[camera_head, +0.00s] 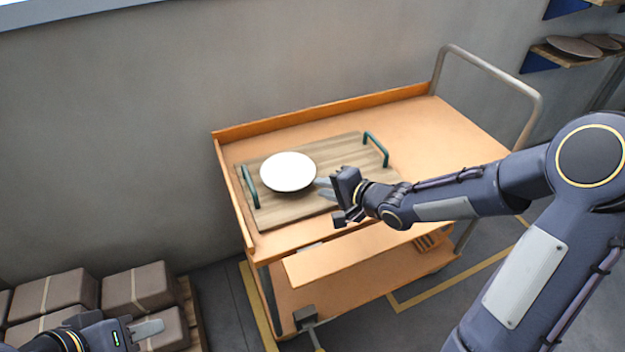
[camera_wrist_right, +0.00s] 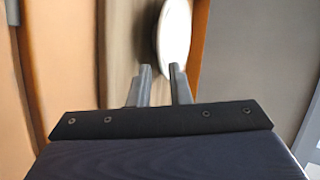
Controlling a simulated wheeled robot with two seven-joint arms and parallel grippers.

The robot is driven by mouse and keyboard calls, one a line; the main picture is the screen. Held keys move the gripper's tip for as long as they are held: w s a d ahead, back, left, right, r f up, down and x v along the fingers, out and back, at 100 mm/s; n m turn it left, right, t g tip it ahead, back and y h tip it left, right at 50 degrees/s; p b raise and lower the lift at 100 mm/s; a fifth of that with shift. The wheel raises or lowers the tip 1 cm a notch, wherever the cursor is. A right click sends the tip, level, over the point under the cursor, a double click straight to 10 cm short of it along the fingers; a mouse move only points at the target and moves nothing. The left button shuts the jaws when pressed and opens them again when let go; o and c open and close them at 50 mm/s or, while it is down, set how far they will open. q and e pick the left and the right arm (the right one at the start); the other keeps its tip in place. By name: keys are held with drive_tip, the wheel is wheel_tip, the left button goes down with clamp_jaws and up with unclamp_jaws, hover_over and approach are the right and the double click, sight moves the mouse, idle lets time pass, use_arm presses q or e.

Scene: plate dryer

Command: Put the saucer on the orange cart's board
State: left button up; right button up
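The white saucer (camera_head: 288,172) lies face up over the left half of the wooden board (camera_head: 322,150) on the orange cart (camera_head: 440,130). My right gripper (camera_head: 324,188) is just right of the saucer, its two fingers apart and pointing at the rim. In the right wrist view the saucer (camera_wrist_right: 175,32) is just beyond the fingertips (camera_wrist_right: 160,70), with nothing visibly clamped between them. Whether a finger touches the rim is unclear. My left gripper (camera_head: 148,328) is at the lower left, far from the cart; its finger gap cannot be made out.
The board has green handles, left (camera_head: 250,187) and right (camera_head: 377,148). The cart has a raised back edge and a grey push handle (camera_head: 495,75). Brown boxes (camera_head: 140,287) sit at lower left. A wall shelf (camera_head: 565,58) with plates is at upper right. The cart top's right side is clear.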

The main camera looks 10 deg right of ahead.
drive_tip(key=s+d+r+n+g+h+p, duration=0.25)
drive_tip(key=s+d+r+h, duration=0.4)
drive_tip(key=s+d, duration=0.55)
drive_tip(key=s+a+r+n+g+y, duration=0.1)
drive_tip(key=s+a+n, duration=0.2)
drive_tip(key=s, duration=0.5)
drive_tip(key=s+a+r+n+g+y, duration=0.1)
drive_tip(key=s+a+n+y, duration=0.1)
drive_tip(key=s, duration=0.5)
drive_tip(key=shift+s+a+n, duration=0.35)
drive_tip(key=shift+a+n, duration=0.45)
drive_tip(key=shift+n, duration=0.35)
drive_tip(key=shift+r+g+y, duration=0.1)
drive_tip(key=shift+g+y, duration=0.15)
